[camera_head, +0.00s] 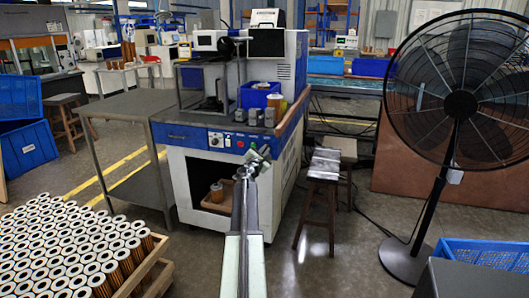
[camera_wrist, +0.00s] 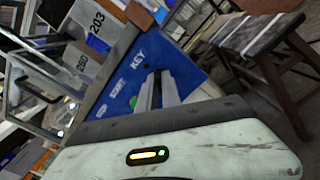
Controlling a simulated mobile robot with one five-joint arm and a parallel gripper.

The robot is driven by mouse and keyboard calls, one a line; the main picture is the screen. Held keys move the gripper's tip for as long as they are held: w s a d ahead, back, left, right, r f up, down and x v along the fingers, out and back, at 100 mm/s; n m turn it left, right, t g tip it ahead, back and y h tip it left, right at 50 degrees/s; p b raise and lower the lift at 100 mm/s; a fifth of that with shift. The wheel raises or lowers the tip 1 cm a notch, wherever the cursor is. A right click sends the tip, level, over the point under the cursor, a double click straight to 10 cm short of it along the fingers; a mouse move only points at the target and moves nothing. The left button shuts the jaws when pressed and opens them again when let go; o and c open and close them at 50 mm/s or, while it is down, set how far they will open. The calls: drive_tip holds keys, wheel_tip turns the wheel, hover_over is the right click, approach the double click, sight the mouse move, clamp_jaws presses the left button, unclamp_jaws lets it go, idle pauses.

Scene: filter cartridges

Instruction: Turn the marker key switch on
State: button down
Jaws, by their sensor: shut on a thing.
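The marker machine (camera_head: 215,130) stands in the middle of the head view, with a blue front panel that carries buttons and knobs. The key switch itself is hidden behind my gripper. In the wrist view the panel (camera_wrist: 195,68) is tilted, and the word KEY shows on it just above my fingertips. My gripper (camera_head: 256,158) reaches the right part of this panel. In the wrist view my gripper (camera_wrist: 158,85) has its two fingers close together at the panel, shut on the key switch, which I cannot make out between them. A green button (camera_wrist: 133,101) shows left of the fingers.
A wooden stool (camera_head: 322,190) stands right of the machine, and a large black fan (camera_head: 460,105) is further right. A grey table (camera_head: 105,115) is at the left. Many filter cartridges (camera_head: 60,250) fill a wooden tray at the lower left. Some floor is clear around the machine.

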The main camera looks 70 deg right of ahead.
drive_tip(key=shift+d+m, duration=0.15)
drive_tip(key=shift+m, duration=4.95)
drive_tip(key=c, duration=1.6)
unclamp_jaws()
drive_tip(key=shift+o, duration=0.3)
drive_tip(key=shift+r, duration=0.15)
drive_tip(key=shift+s, duration=0.1)
drive_tip(key=shift+f, duration=0.3)
